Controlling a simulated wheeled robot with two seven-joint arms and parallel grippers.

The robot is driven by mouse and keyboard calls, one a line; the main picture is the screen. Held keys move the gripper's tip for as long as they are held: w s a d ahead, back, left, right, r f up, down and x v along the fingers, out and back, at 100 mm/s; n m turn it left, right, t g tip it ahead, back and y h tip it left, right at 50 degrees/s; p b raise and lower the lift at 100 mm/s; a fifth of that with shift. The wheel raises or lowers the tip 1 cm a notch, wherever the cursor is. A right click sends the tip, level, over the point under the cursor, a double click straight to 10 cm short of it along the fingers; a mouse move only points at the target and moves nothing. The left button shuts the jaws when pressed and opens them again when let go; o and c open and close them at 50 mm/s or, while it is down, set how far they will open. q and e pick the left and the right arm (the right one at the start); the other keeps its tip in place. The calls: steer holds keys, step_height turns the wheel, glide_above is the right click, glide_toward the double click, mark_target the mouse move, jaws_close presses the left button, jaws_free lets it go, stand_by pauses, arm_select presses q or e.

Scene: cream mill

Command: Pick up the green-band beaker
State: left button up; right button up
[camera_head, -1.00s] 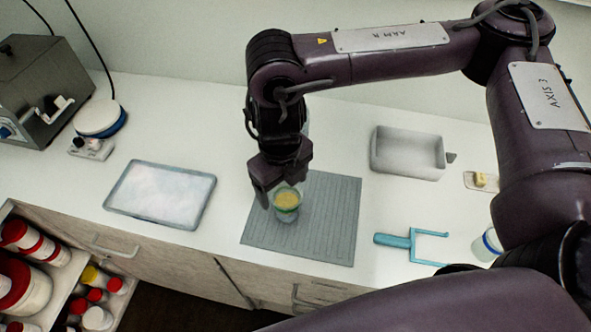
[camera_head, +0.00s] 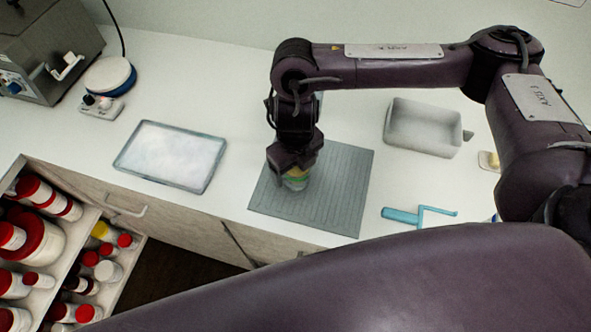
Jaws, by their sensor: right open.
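The green-band beaker (camera_head: 295,183) stands on the grey ribbed mat (camera_head: 335,205), near the mat's left side. I cannot tell whether the fingers touch the glass. My left gripper is not in view.
A shallow tray (camera_head: 205,184) lies left of the mat, and a grey metal pan (camera_head: 432,148) stands to the right. A blue-handled tool (camera_head: 400,216) lies right of the mat. Open drawers with red-capped jars (camera_head: 37,228) are at lower left. My arm crosses the foreground.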

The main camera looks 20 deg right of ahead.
mark_target(296, 173)
steer(key=shift+s+f, duration=0.1)
steer(key=shift+f, duration=1.05)
steer(key=shift+d+f, duration=0.1)
steer(key=shift+f, duration=0.1)
steer(key=shift+c, duration=1)
steer(key=c, duration=0.5)
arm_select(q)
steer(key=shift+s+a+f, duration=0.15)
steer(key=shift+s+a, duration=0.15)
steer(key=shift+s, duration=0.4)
